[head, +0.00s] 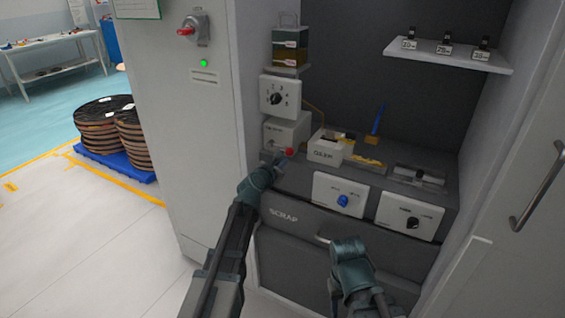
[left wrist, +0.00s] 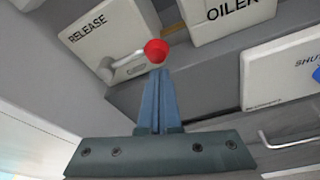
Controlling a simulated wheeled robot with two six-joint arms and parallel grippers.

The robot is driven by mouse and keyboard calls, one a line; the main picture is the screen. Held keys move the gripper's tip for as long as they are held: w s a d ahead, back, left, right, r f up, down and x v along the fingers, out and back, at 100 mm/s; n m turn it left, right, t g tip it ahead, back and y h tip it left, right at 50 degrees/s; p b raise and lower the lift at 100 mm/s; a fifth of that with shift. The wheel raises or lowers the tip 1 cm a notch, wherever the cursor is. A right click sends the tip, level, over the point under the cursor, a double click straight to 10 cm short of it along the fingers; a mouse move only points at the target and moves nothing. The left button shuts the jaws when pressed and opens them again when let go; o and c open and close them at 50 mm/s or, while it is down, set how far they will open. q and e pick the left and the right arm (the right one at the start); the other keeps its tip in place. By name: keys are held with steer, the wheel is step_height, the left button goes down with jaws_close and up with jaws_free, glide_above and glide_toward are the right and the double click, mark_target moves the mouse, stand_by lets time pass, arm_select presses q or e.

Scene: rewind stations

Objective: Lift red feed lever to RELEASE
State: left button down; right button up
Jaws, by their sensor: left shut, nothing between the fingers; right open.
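The red feed lever is a metal rod with a round red knob (head: 289,151), on the front of a small white box (head: 285,131). In the left wrist view the box's face reads RELEASE, and the lever's red knob (left wrist: 156,51) sits just beyond the fingertips. My left gripper (left wrist: 158,72) is shut and empty, with its tips at the knob's underside. I cannot tell whether they touch. In the head view my left gripper (head: 277,158) is small, just left of and below the knob. My right gripper (head: 337,242) is open and low, in front of the SCRAP drawer (head: 290,222).
The OILER box (head: 325,149) stands right of the lever. A panel with a blue knob (head: 339,195) and one with a black knob (head: 409,217) are on the front. A white dial box (head: 281,96) is above the lever. A cabinet wall (head: 190,120) stands close on the left.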

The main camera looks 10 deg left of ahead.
mark_target(286, 151)
arm_select(q)
steer(key=shift+r, duration=0.25)
steer(key=shift+r+n+p, duration=0.2)
steer(key=shift+n+p, duration=0.3)
steer(key=shift+r+n+g+h+p, duration=0.3)
steer(key=shift+r+n+h+p, duration=0.2)
steer(key=shift+r+n+p, duration=0.65)
steer(key=shift+w+a+r+n+h+p, duration=0.15)
steer(key=shift+a+r+n+h+p, duration=0.1)
steer(key=shift+a+r+n+p, duration=0.45)
steer(key=shift+w+a+r+n+h+p, duration=0.1)
steer(key=shift+a+r+n+h+p, duration=0.15)
steer(key=shift+r+n+p, duration=0.5)
steer(key=shift+w+a+r+n+h+p, duration=0.15)
steer(key=shift+a+r+n+h+p, duration=0.2)
steer(key=shift+r+p, duration=0.6)
steer(key=shift+a+r, duration=0.15)
